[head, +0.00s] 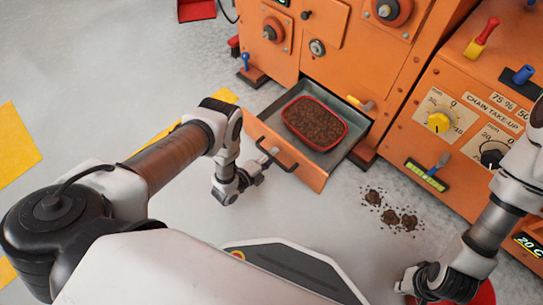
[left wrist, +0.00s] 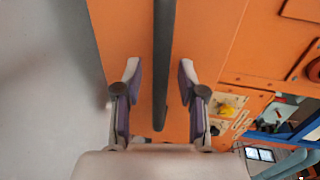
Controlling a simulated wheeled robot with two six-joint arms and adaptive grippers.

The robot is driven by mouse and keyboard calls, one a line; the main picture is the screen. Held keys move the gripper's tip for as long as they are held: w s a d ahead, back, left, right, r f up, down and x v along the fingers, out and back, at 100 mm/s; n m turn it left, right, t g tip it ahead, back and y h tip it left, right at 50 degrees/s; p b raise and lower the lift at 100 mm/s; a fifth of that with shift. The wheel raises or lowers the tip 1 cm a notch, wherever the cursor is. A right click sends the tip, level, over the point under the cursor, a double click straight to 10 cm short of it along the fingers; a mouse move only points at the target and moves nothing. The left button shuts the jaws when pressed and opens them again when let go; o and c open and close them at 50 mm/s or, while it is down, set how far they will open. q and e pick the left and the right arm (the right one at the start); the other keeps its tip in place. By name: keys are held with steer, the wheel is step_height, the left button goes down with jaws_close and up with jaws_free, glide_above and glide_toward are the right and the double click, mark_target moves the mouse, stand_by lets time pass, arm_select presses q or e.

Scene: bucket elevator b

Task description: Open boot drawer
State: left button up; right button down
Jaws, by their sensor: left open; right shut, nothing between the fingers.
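The boot drawer (head: 262,137) is pulled out of the orange machine, with an orange front and a grey metal tray inside. A red tub (head: 315,121) of brown grains sits in it. The drawer's dark bar handle (head: 285,163) is on its front. My left gripper (head: 269,157) is at the handle, open. In the left wrist view the dark handle bar (left wrist: 164,55) runs between the two spread fingers, with gaps visible on both sides. My right gripper (head: 405,286) is low at the bottom right, away from the drawer, shut and empty.
Dark clumps and crumbs (head: 391,217) lie on the grey floor right of the drawer. A red round object (head: 485,294) is partly hidden by my right arm. A panel with a yellow knob (head: 438,122) stands at the right. The floor in front of the drawer is clear.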

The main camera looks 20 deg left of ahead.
arm_select(q)
steer(key=v, duration=1.2)
steer(key=shift+f, duration=0.1)
